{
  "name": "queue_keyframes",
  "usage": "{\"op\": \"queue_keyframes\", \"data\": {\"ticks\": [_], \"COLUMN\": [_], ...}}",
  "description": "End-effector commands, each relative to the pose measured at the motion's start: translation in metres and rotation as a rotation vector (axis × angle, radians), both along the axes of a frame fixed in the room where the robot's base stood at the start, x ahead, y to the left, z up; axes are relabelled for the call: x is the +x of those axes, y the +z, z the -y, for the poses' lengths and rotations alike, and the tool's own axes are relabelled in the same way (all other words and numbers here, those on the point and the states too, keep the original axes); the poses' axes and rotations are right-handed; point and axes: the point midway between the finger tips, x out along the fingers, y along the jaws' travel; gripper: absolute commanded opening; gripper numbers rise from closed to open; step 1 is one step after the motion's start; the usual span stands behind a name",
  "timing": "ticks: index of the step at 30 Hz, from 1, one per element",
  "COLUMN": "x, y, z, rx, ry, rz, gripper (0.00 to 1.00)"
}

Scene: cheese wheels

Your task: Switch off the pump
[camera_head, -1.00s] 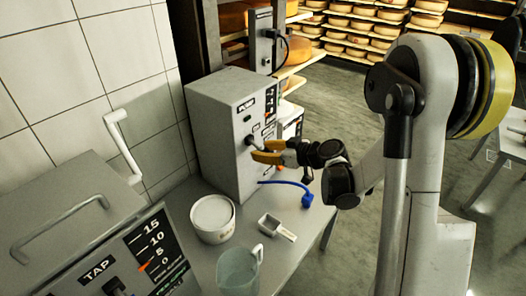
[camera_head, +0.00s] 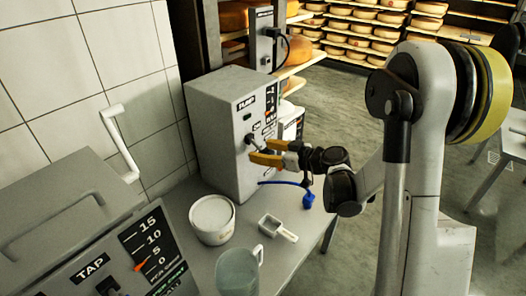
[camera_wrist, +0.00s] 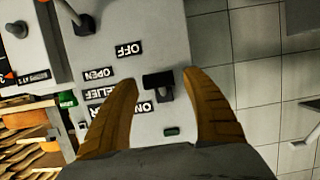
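The pump is a grey box (camera_head: 222,130) labelled PUMP, standing on the table against the tiled wall. Its black switch (camera_wrist: 158,82) sits on the front panel, between an OFF label (camera_wrist: 128,49) and an ON label (camera_wrist: 146,108) in the wrist view. The switch's lever appears to lean toward the ON side, but its exact position is hard to tell. My gripper (camera_head: 264,151) is in front of this panel. Its yellow fingers are open, one on each side of the switch in the wrist view (camera_wrist: 160,80), with visible gaps and nothing held.
A green lamp (camera_wrist: 171,131) lies near the switch. A white tub (camera_head: 212,238), a clear jug (camera_head: 239,272), a small scoop (camera_head: 277,228) and a blue tool (camera_head: 307,199) are on the table (camera_head: 195,262). A grey TAP unit (camera_head: 75,235) stands at lower left.

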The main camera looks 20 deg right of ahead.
Motion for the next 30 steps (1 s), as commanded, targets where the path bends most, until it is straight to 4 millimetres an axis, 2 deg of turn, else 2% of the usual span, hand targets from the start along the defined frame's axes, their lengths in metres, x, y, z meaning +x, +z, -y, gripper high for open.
{"op": "queue_keyframes", "data": {"ticks": [11,24,30], "x": [-0.006,-0.075,-0.091], "y": [0.002,0.029,0.035], "z": [0.005,0.055,0.067], "rx": [0.0,0.0,0.001], "ry": [-0.001,-0.003,-0.001], "rz": [-0.001,0.0,0.0], "gripper": [0.56,0.56,0.56]}}
